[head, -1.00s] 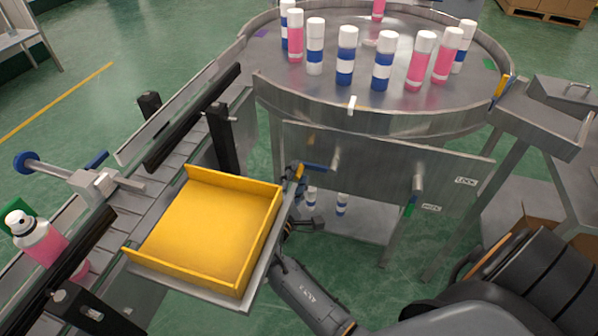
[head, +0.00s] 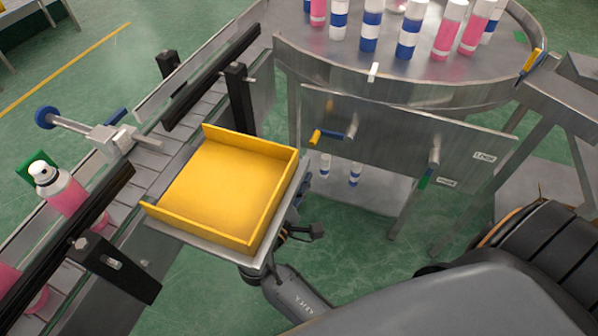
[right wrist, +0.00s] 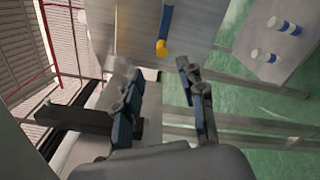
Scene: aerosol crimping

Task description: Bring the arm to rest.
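My right arm (head: 292,292) reaches up beside the yellow tray in the head view. Its gripper is mostly hidden behind the tray's right edge there. In the right wrist view my right gripper (right wrist: 160,112) is open, with a gap between its two blue-padded fingers and nothing held. A blue lever with a yellow tip (head: 332,135) is on the metal panel (head: 390,140), above the gripper and apart from it. Its yellow end also shows beyond the fingers in the wrist view (right wrist: 162,47). My left gripper is in neither view.
The yellow tray (head: 248,241) stands beside the conveyor (head: 190,122), close to my right arm. A round metal table (head: 440,92) with several pink and blue-white cans is behind the panel. A pink can (head: 65,195) stands on the conveyor. Green floor is open right of the arm.

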